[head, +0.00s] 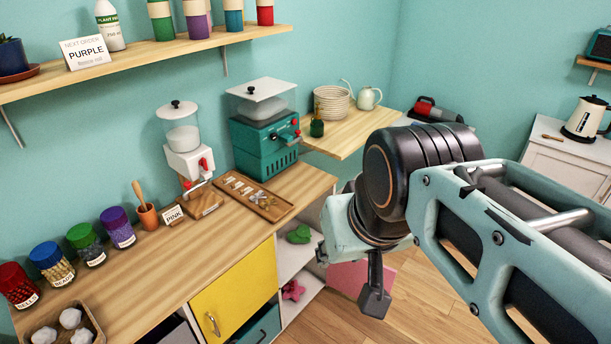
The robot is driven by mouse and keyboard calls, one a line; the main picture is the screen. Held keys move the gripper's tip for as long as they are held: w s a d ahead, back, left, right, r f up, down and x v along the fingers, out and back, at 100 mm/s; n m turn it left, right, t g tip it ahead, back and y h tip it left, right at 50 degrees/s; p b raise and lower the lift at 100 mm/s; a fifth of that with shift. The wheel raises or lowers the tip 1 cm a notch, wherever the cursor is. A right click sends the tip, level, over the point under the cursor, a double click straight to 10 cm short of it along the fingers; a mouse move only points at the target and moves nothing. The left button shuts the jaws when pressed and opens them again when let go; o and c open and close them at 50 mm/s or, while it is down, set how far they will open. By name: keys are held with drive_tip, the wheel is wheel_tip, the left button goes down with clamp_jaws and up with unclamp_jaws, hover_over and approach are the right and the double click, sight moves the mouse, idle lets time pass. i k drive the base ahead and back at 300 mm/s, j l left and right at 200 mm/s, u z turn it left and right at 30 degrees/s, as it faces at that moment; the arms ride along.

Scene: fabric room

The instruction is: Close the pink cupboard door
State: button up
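The pink cupboard door (346,277) shows low in the middle of the head view, as a flat pink panel standing out beside the open shelves. It appears open, and my arm hides part of it. My gripper (374,298) is in front of the door's right part, with one dark finger pointing down. The other finger is not clearly seen, so I cannot tell whether it is open or shut, or whether it touches the door. I see nothing held in it.
The wooden counter (150,262) above carries jars and dispensers. Wooden floor (410,310) is bare below my gripper.

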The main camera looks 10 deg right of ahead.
sight(349, 277)
drive_tip(key=k+j+u, duration=0.1)
drive_tip(key=k+u, duration=0.4)
drive_tip(key=l+u, duration=0.2)
drive_tip(key=u, duration=2.05)
drive_tip(key=k+l, duration=0.2)
drive_tip(key=l, duration=0.25)
drive_tip(key=k+l, duration=0.25)
drive_tip(key=l, duration=0.2)
drive_tip(key=k+l, duration=0.2)
drive_tip(key=l, duration=0.2)
drive_tip(key=k+l, duration=0.2)
drive_tip(key=l, duration=0.25)
drive_tip(key=k+l, duration=0.2)
drive_tip(key=l, duration=0.25)
drive_tip(key=k+l, duration=0.25)
drive_tip(key=l, duration=0.2)
drive_tip(key=k+l, duration=0.2)
drive_tip(key=l, duration=0.2)
drive_tip(key=k+l, duration=0.2)
drive_tip(key=l, duration=0.25)
